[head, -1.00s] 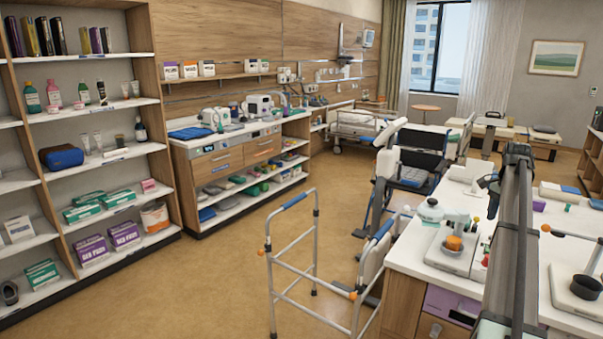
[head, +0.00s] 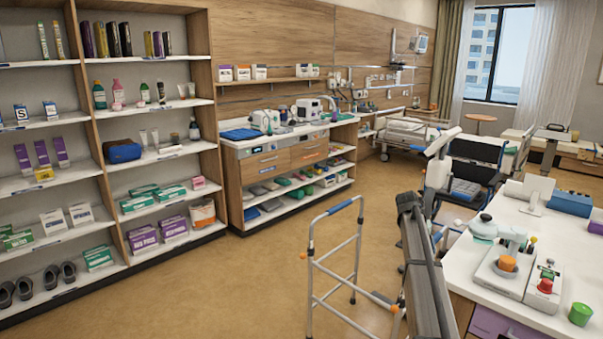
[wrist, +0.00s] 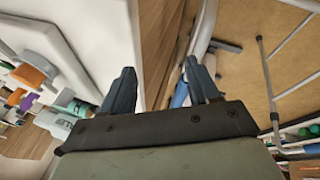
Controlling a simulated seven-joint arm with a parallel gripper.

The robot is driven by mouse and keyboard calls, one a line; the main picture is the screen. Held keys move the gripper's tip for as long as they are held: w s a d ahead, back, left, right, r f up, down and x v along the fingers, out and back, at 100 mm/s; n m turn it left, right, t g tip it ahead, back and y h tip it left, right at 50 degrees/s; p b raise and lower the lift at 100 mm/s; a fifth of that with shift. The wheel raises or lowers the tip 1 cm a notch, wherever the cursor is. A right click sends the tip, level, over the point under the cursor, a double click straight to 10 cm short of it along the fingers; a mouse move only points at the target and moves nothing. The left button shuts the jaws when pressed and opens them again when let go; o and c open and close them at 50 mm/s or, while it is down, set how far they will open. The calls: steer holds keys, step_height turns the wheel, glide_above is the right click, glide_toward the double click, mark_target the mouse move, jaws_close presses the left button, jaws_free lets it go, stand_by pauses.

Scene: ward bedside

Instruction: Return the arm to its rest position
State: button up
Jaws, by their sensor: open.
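My gripper (wrist: 158,76) shows in the wrist view with its two dark fingers apart and nothing between them. It hangs over the edge between a white worktop (wrist: 90,25) and the tan floor (wrist: 250,75). My grey arm (head: 425,270) rises from the bottom of the head view, left of the white counter (head: 475,240). I cannot make out the fingers in the head view.
A walking frame (head: 318,268) stands on the floor just left of my arm. A wheelchair (head: 470,175) is behind.

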steer(key=s+a+f+n+g+y, duration=0.1)
steer(key=s+a+f, duration=0.4)
steer(key=s+f, duration=0.55)
steer(key=s+a+f+n+g+y, duration=0.1)
steer(key=s+a+f, duration=0.5)
steer(key=f, duration=0.8)
steer(key=s+a+f+n+g+y, duration=0.15)
steer(key=s+a+f, duration=0.25)
steer(key=s+f, duration=0.7)
steer(key=s+a+f+g, duration=0.1)
steer(key=s+a+f, duration=0.2)
steer(key=s, duration=0.9)
steer(key=s+a+f+n+g+y, duration=0.1)
steer(key=s+a+f, duration=0.3)
steer(key=s, duration=0.9)
steer(key=s+a+f+n+g, duration=0.1)
steer(key=s+f, duration=0.5)
steer(key=s, duration=0.7)
steer(key=a+g, duration=0.1)
steer(key=a, duration=0.1)
steer(key=shift+a, duration=0.35)
